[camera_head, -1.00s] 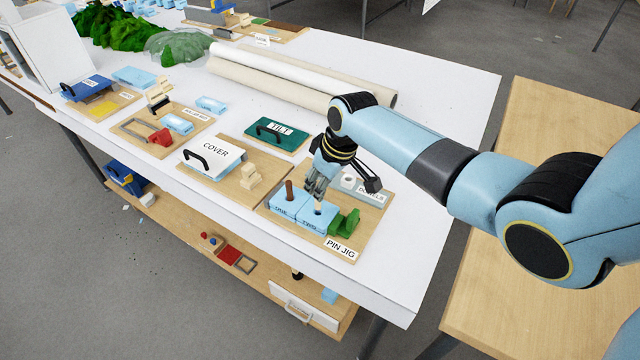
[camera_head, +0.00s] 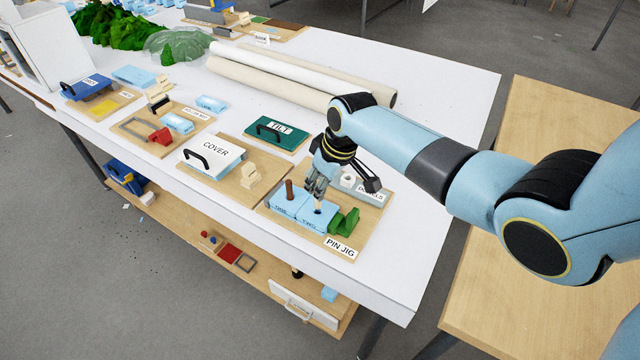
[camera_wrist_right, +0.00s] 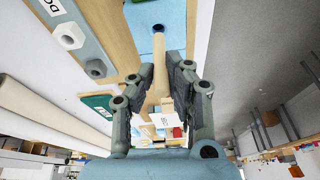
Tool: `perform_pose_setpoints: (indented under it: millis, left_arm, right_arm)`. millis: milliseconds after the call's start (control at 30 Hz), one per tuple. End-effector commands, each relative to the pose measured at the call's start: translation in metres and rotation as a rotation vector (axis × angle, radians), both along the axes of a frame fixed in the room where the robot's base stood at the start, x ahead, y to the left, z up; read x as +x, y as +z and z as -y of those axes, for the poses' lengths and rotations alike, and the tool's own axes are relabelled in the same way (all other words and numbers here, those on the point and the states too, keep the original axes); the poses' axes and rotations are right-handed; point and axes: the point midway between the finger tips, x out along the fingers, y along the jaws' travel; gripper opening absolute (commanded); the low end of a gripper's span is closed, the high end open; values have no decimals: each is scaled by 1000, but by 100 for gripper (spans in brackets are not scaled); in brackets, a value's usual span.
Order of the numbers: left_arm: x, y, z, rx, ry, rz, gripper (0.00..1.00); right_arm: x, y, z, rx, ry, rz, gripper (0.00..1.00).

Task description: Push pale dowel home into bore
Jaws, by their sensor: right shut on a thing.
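My right gripper (camera_head: 316,193) is shut on the pale dowel (camera_wrist_right: 160,66), which also shows between the fingers in the right wrist view (camera_wrist_right: 161,88). The dowel's far end points at a dark round bore (camera_wrist_right: 157,28) in the light-blue block (camera_wrist_right: 175,17). In the head view this is the right-hand block (camera_head: 313,222) of the pin jig. The dowel's tip is at or close to the bore's edge; I cannot tell whether it has entered. A brown dowel (camera_head: 289,189) stands upright in the left-hand block (camera_head: 287,205). My left gripper is out of view.
A green stepped piece (camera_head: 344,222) stands right of the blocks on the wooden jig board (camera_head: 312,244). A dowel holder (camera_head: 367,190) lies behind. The cover (camera_head: 213,155) and green tilt box (camera_head: 276,134) are to the left. The white table (camera_head: 395,265) is clear at the right front.

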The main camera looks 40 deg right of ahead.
Motion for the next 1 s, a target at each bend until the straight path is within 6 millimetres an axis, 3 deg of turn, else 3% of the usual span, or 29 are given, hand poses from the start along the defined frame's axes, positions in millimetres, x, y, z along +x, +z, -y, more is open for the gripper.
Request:
perform_pose_setpoints:
  millis: [1000]
  left_arm:
    - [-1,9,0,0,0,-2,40]
  right_arm:
    - [0,0,0,-1,-8,0,0]
